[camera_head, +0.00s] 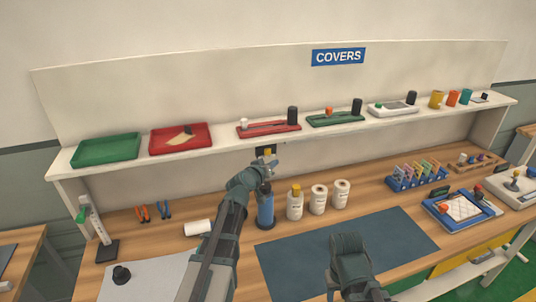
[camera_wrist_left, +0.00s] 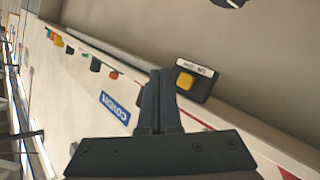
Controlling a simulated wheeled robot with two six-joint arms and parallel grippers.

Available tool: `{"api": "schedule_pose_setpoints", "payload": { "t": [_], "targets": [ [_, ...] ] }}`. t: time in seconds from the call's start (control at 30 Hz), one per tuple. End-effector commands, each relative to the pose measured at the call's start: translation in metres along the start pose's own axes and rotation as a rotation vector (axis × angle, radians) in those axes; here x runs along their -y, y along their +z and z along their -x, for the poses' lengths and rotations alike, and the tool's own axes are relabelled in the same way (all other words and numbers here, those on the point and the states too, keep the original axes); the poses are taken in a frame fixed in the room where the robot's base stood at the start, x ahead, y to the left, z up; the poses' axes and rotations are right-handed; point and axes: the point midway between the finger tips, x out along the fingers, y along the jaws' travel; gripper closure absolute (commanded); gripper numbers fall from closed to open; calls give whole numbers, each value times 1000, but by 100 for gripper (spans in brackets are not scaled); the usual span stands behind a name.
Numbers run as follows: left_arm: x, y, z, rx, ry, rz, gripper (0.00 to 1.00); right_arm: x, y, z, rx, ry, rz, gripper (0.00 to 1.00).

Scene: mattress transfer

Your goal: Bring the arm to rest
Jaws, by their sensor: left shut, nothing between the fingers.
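My left arm reaches up over the workbench in the head view. Its gripper (camera_head: 268,160) is just under the front of the shelf, in front of a small dark box with a yellow button (camera_head: 267,151). In the left wrist view the two fingers (camera_wrist_left: 158,82) are together with nothing between them. The box with its yellow button (camera_wrist_left: 185,80) and a white label shows beside the fingertips; I cannot tell whether they touch it. My right arm's end (camera_head: 350,262) is low over the dark blue mat (camera_head: 400,240); its fingers are not clear.
The shelf (camera_head: 220,145) holds green and red trays, several devices and coloured cups. The mat's surface is mostly clear.

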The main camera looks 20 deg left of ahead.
Motion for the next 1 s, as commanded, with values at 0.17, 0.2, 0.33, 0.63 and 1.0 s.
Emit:
{"api": "schedule_pose_setpoints", "payload": {
  "t": [0.17, 0.2, 0.33, 0.63, 1.0],
  "targets": [
    [-6, 6, 9, 0, 0, 0, 100, 0, 0, 0, 0, 0, 0, 50],
    [-6, 6, 9, -1, 0, 0, 100, 0, 0, 0, 0, 0, 0, 50],
    [-6, 6, 8, -1, 0, 0, 100, 0, 0, 0, 0, 0, 0, 50],
    [-46, 68, 16, 180, 54, -74, 100, 0, 0, -4, 0, 0, 0, 50],
    [-100, 284, 138, 943, -6, -416, 100, 2, -1, -18, 0, 0, -1, 50]
  ]
}}
